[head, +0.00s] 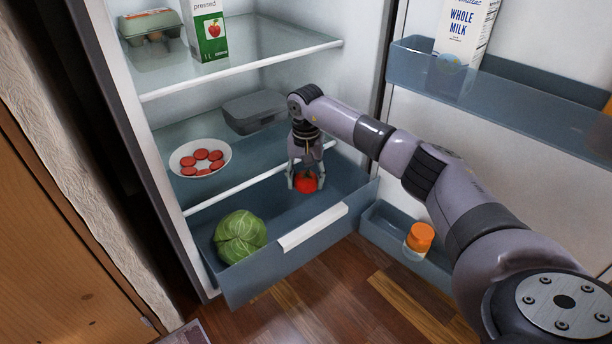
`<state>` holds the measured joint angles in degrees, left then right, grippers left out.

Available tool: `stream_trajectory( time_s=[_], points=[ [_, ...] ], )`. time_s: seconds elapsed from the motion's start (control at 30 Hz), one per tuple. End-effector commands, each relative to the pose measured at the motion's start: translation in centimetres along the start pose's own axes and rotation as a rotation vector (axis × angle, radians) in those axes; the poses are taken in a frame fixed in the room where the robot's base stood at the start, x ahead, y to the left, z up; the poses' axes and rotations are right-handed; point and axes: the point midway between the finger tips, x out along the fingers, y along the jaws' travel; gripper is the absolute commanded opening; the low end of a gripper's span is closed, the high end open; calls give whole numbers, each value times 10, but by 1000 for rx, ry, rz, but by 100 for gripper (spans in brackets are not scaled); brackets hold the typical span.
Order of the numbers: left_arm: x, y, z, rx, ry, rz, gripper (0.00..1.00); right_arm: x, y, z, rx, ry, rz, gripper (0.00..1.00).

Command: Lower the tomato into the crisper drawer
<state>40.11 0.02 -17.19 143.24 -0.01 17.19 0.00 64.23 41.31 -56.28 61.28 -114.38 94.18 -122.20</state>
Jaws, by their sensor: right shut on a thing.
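A red tomato (306,183) is between the fingers of my right gripper (305,178), which is shut on it. The gripper points down over the right part of the crisper drawer (262,284). The tomato is inside the drawer's outline, at or just above its floor; I cannot tell whether it touches. The drawer is pulled out at the bottom of the fridge, with a white handle (313,227) on its front. A green cabbage (240,237) lies in the drawer's left part. My left gripper is not in view.
A white bowl of red slices (200,158) and a grey lidded box (254,112) stand on the shelf behind. An egg carton (152,27) and a juice carton (206,31) stand above. The open door at right holds milk (464,32) and an orange-capped jar (419,239).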

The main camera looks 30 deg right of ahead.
Motion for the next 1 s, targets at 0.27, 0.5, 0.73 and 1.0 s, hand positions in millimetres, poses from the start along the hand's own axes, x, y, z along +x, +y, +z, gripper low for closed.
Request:
stream_trajectory(
  time_s=[0.27,0.5,0.73,1.0],
  points=[
    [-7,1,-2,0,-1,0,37,15,0,0,-1,0,0,22],
    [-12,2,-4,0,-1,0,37,27,0,0,-1,0,0,22],
    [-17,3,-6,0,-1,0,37,39,0,0,0,1,-1,22],
    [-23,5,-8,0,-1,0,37,52,0,0,-1,0,0,22]
  ],
)
